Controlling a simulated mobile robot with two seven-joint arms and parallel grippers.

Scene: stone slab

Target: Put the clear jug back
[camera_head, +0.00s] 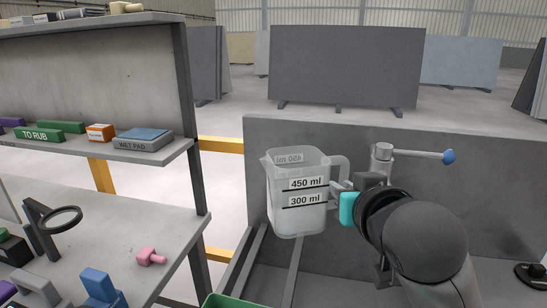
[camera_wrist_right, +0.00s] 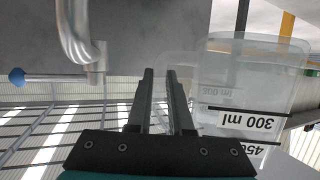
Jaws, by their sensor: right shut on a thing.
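The clear jug (camera_head: 297,218) is upright in mid-air in the head view, in front of a dark stone slab. It has white labels reading 450 ml and 300 ml, and its handle is on its right side. My right gripper (camera_head: 340,190) is shut on the handle. In the right wrist view the jug (camera_wrist_right: 245,85) appears upside down, to the right of the gripper fingers (camera_wrist_right: 161,75). The fingers hide part of the handle. I cannot tell whether the jug holds any liquid. My left gripper is not in view.
A metal tap (camera_head: 383,152) with a blue knob stands just behind my right gripper. At left, a bench (camera_head: 160,215) carries a black ring holder (camera_head: 65,220), a pink part (camera_head: 150,257) and a blue part (camera_head: 100,288). A shelf (camera_head: 175,150) above holds boxes. A green bin edge (camera_head: 235,301) shows below.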

